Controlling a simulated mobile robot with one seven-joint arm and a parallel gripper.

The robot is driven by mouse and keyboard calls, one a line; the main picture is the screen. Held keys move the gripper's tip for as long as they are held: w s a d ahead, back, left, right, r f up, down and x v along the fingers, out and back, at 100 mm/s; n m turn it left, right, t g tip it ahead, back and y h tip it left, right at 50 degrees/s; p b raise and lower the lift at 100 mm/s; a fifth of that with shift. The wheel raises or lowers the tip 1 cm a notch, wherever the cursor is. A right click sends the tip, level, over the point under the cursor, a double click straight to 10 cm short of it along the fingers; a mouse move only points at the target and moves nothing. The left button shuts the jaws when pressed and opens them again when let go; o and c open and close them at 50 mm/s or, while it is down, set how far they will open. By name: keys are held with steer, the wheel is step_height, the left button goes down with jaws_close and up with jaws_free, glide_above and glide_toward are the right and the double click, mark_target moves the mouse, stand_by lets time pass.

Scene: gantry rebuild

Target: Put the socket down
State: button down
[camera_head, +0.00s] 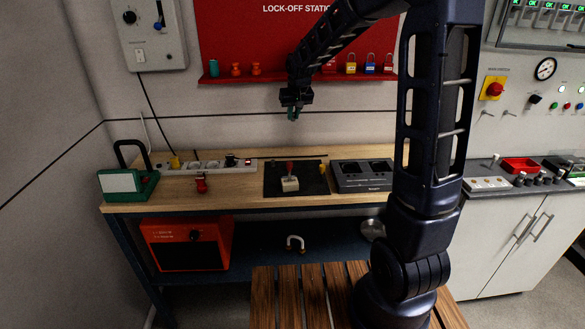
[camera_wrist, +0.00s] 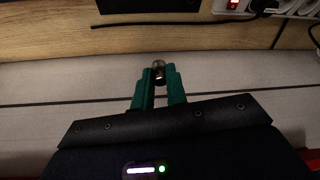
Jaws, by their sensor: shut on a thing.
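My gripper (camera_head: 293,113) is raised well above the back of the wooden workbench (camera_head: 232,192), in front of the wall and below the red lock-off board. In the wrist view its green fingers (camera_wrist: 158,80) are closed on the socket (camera_wrist: 159,66), a small shiny metal piece whose end sticks out past the fingertips. The fingers hide the rest of it. In the head view the socket is too small to make out. The black mat (camera_head: 316,180) lies on the bench below my gripper.
A beige block with a red top (camera_head: 290,184) stands on the mat. A dark grey two-bay unit (camera_head: 362,177) is right of it. A power strip (camera_head: 210,167), red padlock-like piece (camera_head: 202,185) and green-white case (camera_head: 128,185) are left. Bare wood shows along the front.

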steer(key=f, duration=1.9)
steer(key=shift+s+a+f, duration=0.1)
steer(key=shift+s+f, duration=0.15)
steer(key=shift+f, duration=0.1)
steer(key=c, duration=1.4)
jaws_free()
steer(key=v, duration=1.2)
steer(key=s+d+r+m+h, duration=0.1)
steer(key=s+d+r, duration=1.1)
steer(key=s+d+r+m, duration=0.1)
steer(key=s+d, duration=0.2)
steer(key=s, duration=0.5)
steer(key=s+d+r, duration=0.2)
steer(key=s+d, duration=0.2)
steer(key=s, duration=0.5)
steer(key=shift+s+d+r+m, duration=0.2)
steer(key=shift+s+d+m, duration=0.1)
steer(key=shift+m, duration=0.1)
